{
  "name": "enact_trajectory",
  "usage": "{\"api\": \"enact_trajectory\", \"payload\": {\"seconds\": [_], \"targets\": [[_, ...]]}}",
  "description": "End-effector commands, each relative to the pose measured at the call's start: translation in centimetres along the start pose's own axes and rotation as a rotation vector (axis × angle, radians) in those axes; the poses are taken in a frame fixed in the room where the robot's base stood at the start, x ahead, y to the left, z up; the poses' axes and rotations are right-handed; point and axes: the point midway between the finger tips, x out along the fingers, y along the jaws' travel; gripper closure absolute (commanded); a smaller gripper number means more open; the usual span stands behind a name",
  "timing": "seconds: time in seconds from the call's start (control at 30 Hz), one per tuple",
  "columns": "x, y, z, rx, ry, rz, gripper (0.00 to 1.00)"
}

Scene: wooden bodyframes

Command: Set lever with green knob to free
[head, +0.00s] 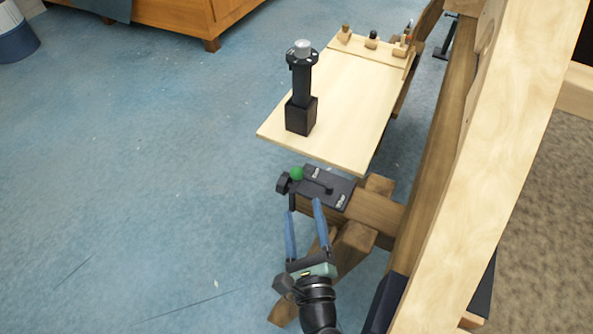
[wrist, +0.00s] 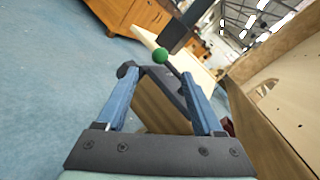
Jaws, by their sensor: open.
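The green knob (head: 297,173) sits at the left end of a lever on a black plate (head: 338,191) with white lettering, too small to read surely. The plate is fixed on a wooden beam end. In the wrist view the green knob (wrist: 160,56) shows ahead, beyond the fingertips and roughly between them. My gripper (head: 305,205) is open and empty, its two blue fingers pointing at the plate from the near side. It also shows in the wrist view (wrist: 158,80). A black round knob (head: 283,183) is at the plate's left side.
A light wooden board (head: 345,105) lies behind the plate and carries a black post (head: 302,90) and small wooden-handled items. A large wooden frame (head: 500,170) rises close on the right. Open blue floor (head: 150,160) lies to the left.

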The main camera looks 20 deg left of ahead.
Motion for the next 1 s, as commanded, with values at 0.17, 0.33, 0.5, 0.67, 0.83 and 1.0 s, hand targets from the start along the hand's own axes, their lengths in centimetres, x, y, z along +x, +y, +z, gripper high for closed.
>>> {"api": "enact_trajectory", "payload": {"seconds": [0.17,0.33,0.5,0.67,0.83,1.0], "targets": [[3.9,0.0,0.2,-0.003,-0.005,0.000,0.31],[7.1,0.0,0.2,-0.003,-0.004,0.000,0.31],[9.3,-0.1,0.1,-0.004,-0.002,-0.002,0.31],[10.5,-0.1,0.1,-0.005,-0.002,-0.001,0.31],[10.7,0.0,0.1,-0.005,-0.001,0.000,0.31],[10.7,0.0,0.1,-0.005,-0.001,0.000,0.31]]}}
